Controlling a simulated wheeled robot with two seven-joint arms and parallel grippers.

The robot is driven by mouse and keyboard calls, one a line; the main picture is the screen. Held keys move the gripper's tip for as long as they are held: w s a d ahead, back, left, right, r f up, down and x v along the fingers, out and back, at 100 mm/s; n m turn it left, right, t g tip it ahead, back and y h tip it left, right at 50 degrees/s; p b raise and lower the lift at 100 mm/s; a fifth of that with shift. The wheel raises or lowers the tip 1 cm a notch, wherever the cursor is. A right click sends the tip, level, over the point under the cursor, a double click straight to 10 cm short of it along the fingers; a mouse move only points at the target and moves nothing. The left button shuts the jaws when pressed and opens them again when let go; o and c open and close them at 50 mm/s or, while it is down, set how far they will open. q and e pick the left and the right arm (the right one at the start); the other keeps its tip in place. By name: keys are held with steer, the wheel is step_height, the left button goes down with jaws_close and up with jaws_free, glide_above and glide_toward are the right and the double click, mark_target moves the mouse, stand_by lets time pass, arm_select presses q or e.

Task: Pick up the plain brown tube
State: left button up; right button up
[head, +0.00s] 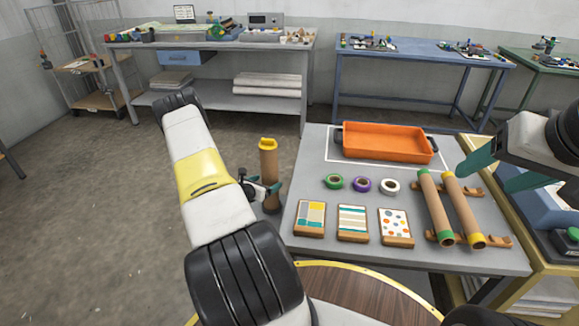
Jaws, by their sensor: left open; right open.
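A brown tube (269,163) with a yellow top stands upright just left of the grey table; what it stands on is unclear. My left gripper (273,188) is open and overlaps its lower part in the picture; I cannot tell if the fingers are around it. Two more brown tubes lie on wooden cradles at the table's right: one with green ends (435,208) and one with yellow ends (462,210). None of the tubes looks wholly plain.
The grey table (300,243) holds an orange tray (385,143) at the back, green (333,181), purple (361,185) and white (390,186) tape rolls, and several patterned boards (352,223). A round wooden top (350,291) is in front.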

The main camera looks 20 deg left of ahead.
arm_select(q)
steer(key=x, duration=0.5)
steer(key=shift+w+d+f, duration=0.15)
steer(key=shift+w+f, duration=0.05)
steer(key=shift+w, duration=0.1)
steer(key=c, duration=1.4)
steer(key=shift+c, duration=0.9)
steer(key=shift+r, duration=0.15)
